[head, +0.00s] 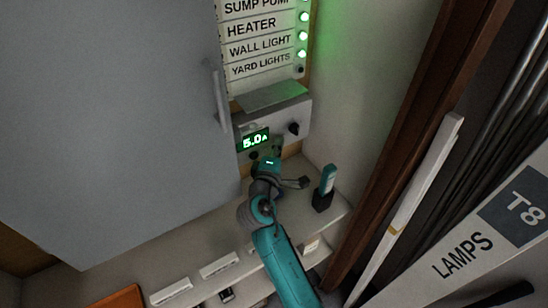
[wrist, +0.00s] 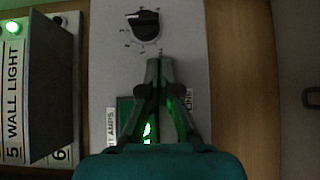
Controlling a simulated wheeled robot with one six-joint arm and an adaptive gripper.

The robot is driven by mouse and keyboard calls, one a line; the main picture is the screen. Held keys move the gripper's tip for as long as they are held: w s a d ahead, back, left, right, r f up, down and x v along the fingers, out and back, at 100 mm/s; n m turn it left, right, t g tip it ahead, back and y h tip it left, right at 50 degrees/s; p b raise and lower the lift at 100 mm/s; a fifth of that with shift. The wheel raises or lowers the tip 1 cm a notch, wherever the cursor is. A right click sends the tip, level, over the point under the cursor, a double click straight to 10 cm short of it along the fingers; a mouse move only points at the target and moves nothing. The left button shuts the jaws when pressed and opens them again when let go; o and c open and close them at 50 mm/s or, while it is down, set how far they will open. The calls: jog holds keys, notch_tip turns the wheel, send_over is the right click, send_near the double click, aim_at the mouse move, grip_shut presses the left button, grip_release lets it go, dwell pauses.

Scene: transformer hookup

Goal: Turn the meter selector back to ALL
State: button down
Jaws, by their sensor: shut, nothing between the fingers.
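The meter selector is a black knob (head: 293,129) on the right of the grey meter panel (head: 302,112). In the wrist view the knob (wrist: 145,24) sits at the top with tick labels around it, too small to read. A light mark on the knob points left in that view. The meter's green display (head: 255,140) reads 5.0 A. My gripper (wrist: 158,62) is shut and empty, its tips just short of the knob and apart from it. In the head view my gripper (head: 277,148) is in front of the panel, below the knob.
A labelled indicator strip (head: 262,48) with green lamps is above the meter. A grey cabinet door (head: 120,110) with a handle fills the left. A teal-handled tool (head: 327,178) stands in a black holder on the shelf at right. A LAMPS T8 box (head: 480,240) is lower right.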

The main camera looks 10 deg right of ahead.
aim_at(295, 129)
jog(key=shift+w+d, duration=0.25)
jog(key=shift+d, duration=0.65)
jog(key=shift+w+d, duration=0.2)
jog(key=shift+d, duration=0.7)
jog(key=shift+d+f+n+t, duration=0.2)
jog(key=shift+f+n+t, duration=0.2)
jog(key=shift+n+t, duration=0.55)
jog(key=shift+w+d+f+n+h, duration=0.1)
jog(key=shift+d+n+h, duration=0.1)
jog(key=shift+n+h, duration=0.1)
jog(key=shift+w+d+f, duration=0.15)
jog(key=shift+d+f, duration=0.2)
jog(key=shift+d, duration=0.05)
